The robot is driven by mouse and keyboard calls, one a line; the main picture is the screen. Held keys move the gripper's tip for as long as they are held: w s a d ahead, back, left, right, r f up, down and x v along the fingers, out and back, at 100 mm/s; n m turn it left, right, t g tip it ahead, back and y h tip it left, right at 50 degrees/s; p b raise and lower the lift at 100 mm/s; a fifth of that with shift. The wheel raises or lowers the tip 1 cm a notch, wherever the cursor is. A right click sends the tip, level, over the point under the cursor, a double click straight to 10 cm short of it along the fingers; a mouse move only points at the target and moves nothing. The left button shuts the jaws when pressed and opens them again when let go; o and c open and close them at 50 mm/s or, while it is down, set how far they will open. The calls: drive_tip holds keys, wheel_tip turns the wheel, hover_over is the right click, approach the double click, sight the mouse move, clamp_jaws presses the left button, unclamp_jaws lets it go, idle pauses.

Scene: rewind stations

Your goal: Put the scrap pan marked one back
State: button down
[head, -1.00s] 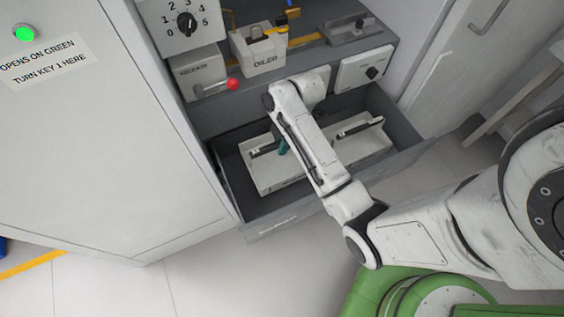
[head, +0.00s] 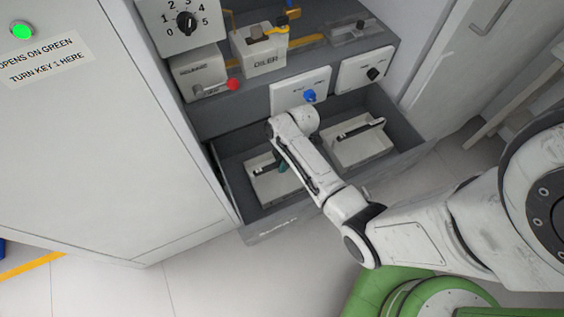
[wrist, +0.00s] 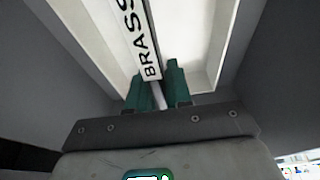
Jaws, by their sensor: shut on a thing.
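A pale scrap pan (head: 268,190) with a dark-edged grip bar is at the left inside the open grey drawer (head: 228,172) in the head view. The same pan fills much of the wrist view (wrist: 205,45), its bar (wrist: 143,48) lettered "BRASS". No number one is readable on it. My gripper (wrist: 156,88), with teal fingers, is shut on the end of this bar; the fingers also show in the head view (head: 283,166). My arm hides part of the pan. I cannot tell if the pan touches the drawer floor.
A second pale pan (head: 362,150) lies at the right in the drawer. Above are a panel with a blue knob (head: 301,94), an oiler box (head: 262,58) and a red-knobbed lever (head: 233,85). A white cabinet (head: 90,150) stands left.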

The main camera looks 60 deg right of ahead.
drive_tip(key=shift+f, duration=0.15)
drive_tip(key=c, duration=1)
unclamp_jaws()
drive_tip(key=shift+c, duration=0.2)
drive_tip(key=shift+f+b, duration=0.2)
drive_tip(key=shift+b, duration=0.35)
drive_tip(key=v, duration=0.3)
drive_tip(key=p+v, duration=0.1)
drive_tip(key=v, duration=0.7)
drive_tip(key=shift+w+a, duration=0.1)
drive_tip(key=shift+a, duration=0.3)
drive_tip(key=s+a+r+m+h, duration=0.1)
drive_tip(key=s+a+m, duration=0.2)
drive_tip(key=s+a, duration=0.1)
drive_tip(key=s+a+r+m, duration=0.2)
drive_tip(key=s+a+m, duration=0.2)
drive_tip(key=s+a+r+m+h, duration=0.1)
drive_tip(key=s+a+r+m, duration=0.1)
drive_tip(key=s+a+m, duration=0.1)
drive_tip(key=shift+s+a+m+g+h, duration=0.3)
drive_tip(key=shift+s+a+m+g, duration=0.15)
drive_tip(key=shift+a, duration=0.35)
drive_tip(key=shift+s+a+r+m, duration=0.1)
drive_tip(key=shift+s+r+m, duration=0.15)
drive_tip(key=shift+s+m, duration=0.1)
